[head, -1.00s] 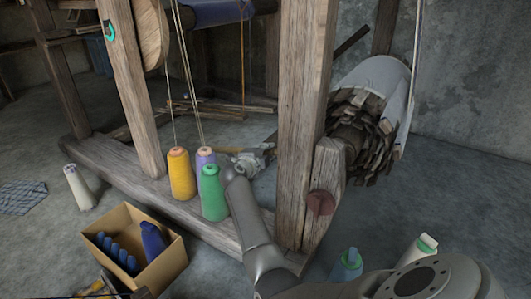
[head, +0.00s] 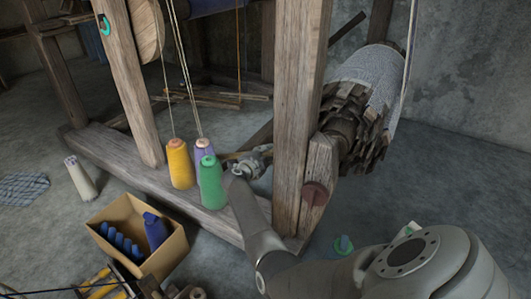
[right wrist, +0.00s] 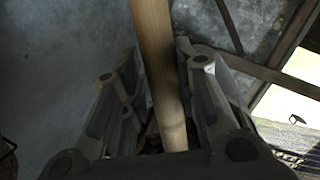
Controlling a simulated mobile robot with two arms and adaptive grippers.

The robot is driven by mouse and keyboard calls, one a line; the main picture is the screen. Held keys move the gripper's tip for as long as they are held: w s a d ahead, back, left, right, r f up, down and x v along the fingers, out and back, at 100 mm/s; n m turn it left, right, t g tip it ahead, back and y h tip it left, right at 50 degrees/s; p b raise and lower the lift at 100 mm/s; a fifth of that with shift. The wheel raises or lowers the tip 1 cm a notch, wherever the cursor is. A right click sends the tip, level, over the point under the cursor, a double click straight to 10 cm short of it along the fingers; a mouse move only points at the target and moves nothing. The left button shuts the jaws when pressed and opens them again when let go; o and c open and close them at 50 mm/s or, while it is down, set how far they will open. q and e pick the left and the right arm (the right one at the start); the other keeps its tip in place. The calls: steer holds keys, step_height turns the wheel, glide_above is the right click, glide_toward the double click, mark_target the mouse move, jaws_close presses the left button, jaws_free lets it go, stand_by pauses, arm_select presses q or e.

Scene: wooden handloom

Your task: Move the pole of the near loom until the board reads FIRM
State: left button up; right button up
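My right gripper (head: 248,163) is low behind the near loom's front beam, to the right of the thread cones. In the right wrist view a pale wooden pole (right wrist: 157,70) runs lengthwise between its two fingers (right wrist: 158,75), which sit close against both sides. In the head view only a short piece of yellowish wood shows beside the gripper, partly hidden by the cones. The near loom has a thick upright post (head: 300,110) and a cloth roll (head: 365,95) at its right. No readable board is in view. My left gripper is not in view.
Yellow (head: 180,165), purple and green (head: 210,183) cones stand on the loom's lower beam (head: 115,160), close to my right arm. A cardboard box (head: 160,265) with blue spools and a white cone (head: 80,178) are on the floor at left. Floor at far right is clear.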

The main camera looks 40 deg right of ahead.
steer(key=shift+o, duration=1.1)
steer(key=shift+f, duration=0.2)
steer(key=shift+o, duration=0.2)
steer(key=shift+r, duration=0.1)
steer(key=shift+a, duration=0.1)
steer(key=v, duration=0.7)
steer(key=shift+a, duration=0.2)
steer(key=shift+s, duration=0.1)
